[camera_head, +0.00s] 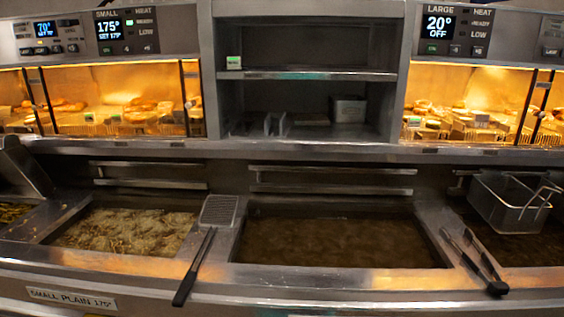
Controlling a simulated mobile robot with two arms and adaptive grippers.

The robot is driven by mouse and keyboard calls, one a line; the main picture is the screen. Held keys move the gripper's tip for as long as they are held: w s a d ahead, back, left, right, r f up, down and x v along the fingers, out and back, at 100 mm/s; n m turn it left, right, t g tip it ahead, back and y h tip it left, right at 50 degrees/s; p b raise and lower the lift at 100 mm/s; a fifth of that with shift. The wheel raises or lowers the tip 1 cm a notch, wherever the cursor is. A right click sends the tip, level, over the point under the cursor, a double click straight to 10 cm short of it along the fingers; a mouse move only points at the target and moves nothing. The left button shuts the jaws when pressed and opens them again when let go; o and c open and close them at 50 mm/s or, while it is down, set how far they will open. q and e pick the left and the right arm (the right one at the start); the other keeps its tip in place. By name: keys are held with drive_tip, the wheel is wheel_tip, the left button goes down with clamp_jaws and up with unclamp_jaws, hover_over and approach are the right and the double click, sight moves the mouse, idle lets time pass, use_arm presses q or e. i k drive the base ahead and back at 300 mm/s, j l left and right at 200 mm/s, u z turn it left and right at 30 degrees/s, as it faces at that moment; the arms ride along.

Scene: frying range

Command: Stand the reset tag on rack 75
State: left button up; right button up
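A small white tag with a green band (233,62) stands upright at the left end of the upper shelf (320,76) in the middle cabinet. I cannot tell whether it is the reset tag. Similar small tags show in the lit racks, one in the left rack (115,119) and others in the right rack (414,121). No rack marked 75 can be read; the small panel (125,31) reads 175°, the large panel (454,31) reads 20° OFF. Neither of my grippers is in view.
Below are a fryer vat with frothy food (125,230) and a dark oil vat (335,240). A black-handled skimmer (205,240) and tongs (472,260) lie across the vat edges. A wire basket (508,205) hangs at right. A metal container (348,109) stands on the lower shelf.

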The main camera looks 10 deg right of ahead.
sight(484, 132)
drive_tip(key=l+u, duration=0.1)
drive_tip(key=l, duration=0.3)
drive_tip(key=k+l+u, duration=0.1)
drive_tip(key=l, duration=0.3)
drive_tip(key=k+l+u, duration=0.15)
drive_tip(key=l, duration=0.3)
drive_tip(key=k+l+u, duration=0.1)
drive_tip(key=l, duration=0.3)
drive_tip(key=k+l+u, duration=0.1)
drive_tip(key=l, duration=0.25)
drive_tip(key=k+l+u, duration=0.1)
drive_tip(key=l, duration=0.3)
drive_tip(key=k+l+u, duration=0.1)
drive_tip(key=k+l, duration=0.15)
drive_tip(key=k+l+u, duration=0.15)
drive_tip(key=l, duration=0.3)
